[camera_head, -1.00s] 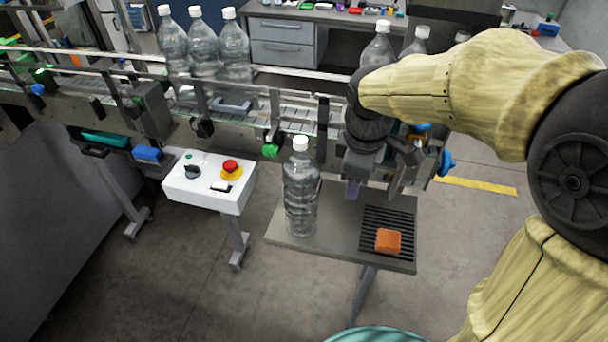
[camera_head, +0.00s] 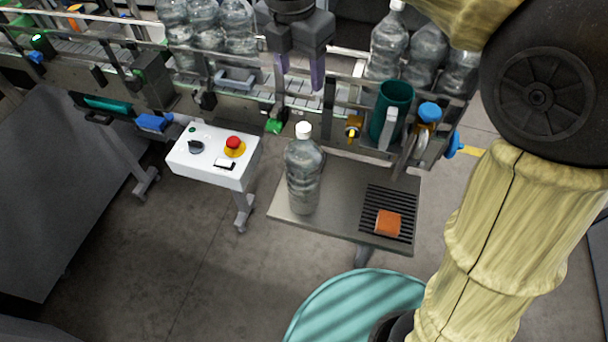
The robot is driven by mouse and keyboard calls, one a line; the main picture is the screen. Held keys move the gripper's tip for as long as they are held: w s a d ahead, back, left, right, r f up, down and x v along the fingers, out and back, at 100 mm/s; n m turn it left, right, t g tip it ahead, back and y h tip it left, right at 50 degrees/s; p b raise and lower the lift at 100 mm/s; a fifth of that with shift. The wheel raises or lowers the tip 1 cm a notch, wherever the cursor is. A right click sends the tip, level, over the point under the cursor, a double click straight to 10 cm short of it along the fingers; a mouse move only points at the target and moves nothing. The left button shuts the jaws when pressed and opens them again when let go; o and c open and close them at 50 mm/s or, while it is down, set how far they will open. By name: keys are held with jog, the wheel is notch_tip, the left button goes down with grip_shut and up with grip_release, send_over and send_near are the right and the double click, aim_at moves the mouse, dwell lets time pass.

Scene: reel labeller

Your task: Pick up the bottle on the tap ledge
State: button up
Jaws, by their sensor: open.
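The bottle (camera_head: 303,178) is clear with a white cap and stands upright at the left side of the grey tap ledge (camera_head: 342,212). My gripper (camera_head: 300,78) points down with two purple-tipped fingers spread apart and nothing between them. It is above and behind the bottle in the picture, in front of the conveyor, and apart from the bottle. The bottle is fully in view.
A white control box (camera_head: 213,165) with a red button stands to the left. Several bottles line the conveyor (camera_head: 215,104).

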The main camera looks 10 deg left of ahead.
aim_at(303, 128)
jog(key=f, duration=0.4)
jog(key=f+p, duration=0.1)
jog(key=f, duration=0.2)
jog(key=w+f+p, duration=0.1)
jog(key=f, duration=0.3)
jog(key=shift+w+d+f, duration=0.1)
jog(key=shift+d+f, duration=0.2)
jog(key=shift+f, duration=0.05)
jog(key=shift+f+p, duration=0.2)
jog(key=shift+p, duration=0.1)
notch_tip(303, 128, down, 5)
jog(key=shift+w+a+r+p, duration=0.1)
jog(key=shift+r+p, duration=0.05)
jog(key=shift+p, duration=0.75)
grip_shut()
